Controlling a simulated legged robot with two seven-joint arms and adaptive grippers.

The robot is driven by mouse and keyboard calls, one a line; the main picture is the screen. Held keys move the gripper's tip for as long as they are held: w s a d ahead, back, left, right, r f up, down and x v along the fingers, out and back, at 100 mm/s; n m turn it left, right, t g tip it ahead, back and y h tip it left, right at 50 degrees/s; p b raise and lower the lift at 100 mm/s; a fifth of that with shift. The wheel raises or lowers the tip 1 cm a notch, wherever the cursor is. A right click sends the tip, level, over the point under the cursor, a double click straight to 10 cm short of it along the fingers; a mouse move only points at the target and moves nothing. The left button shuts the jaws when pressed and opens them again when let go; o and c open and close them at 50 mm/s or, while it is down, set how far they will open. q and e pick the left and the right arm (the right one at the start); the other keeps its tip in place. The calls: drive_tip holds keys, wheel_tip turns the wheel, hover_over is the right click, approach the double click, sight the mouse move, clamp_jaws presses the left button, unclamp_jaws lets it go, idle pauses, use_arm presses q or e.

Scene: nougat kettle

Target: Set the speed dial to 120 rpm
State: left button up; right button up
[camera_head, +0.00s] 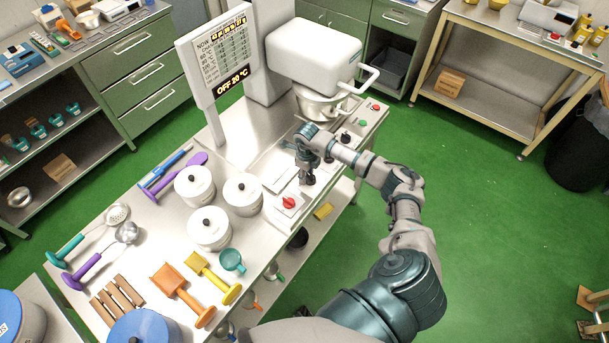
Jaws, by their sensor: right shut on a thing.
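My right gripper (308,178) points down at the control strip along the front edge of the steel bench. It is shut on a dial there, which its dark fingers largely hide; the dial's marks and setting cannot be read. A red knob (289,202) on a pale plate is to the left of the gripper, and a black knob (345,137) is to its right. The display board (222,50) stands behind, with a table of small text and "OFF 20 °C" lit in orange. My left gripper is not in view.
The white mixer head (314,50) and its bowl (320,104) stand behind the gripper. White lidded pots (242,190) stand to the left. A green button (362,123) and a red button (376,107) are farther right. Scoops and ladles lie at the bench's left.

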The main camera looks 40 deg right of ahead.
drive_tip(key=shift+s+d+f+m, duration=0.15)
drive_tip(key=shift+d+m, duration=0.2)
drive_tip(key=shift+m, duration=0.25)
drive_tip(key=o, duration=1)
drive_tip(key=shift+c, duration=0.2)
drive_tip(key=shift+o, duration=1)
drive_tip(key=shift+s, duration=0.15)
drive_tip(key=shift+d, duration=0.1)
drive_tip(key=shift+r, duration=0.25)
wheel_tip(320, 180, up, 12)
drive_tip(key=shift+d+f, duration=0.15)
drive_tip(key=shift+f, duration=0.1)
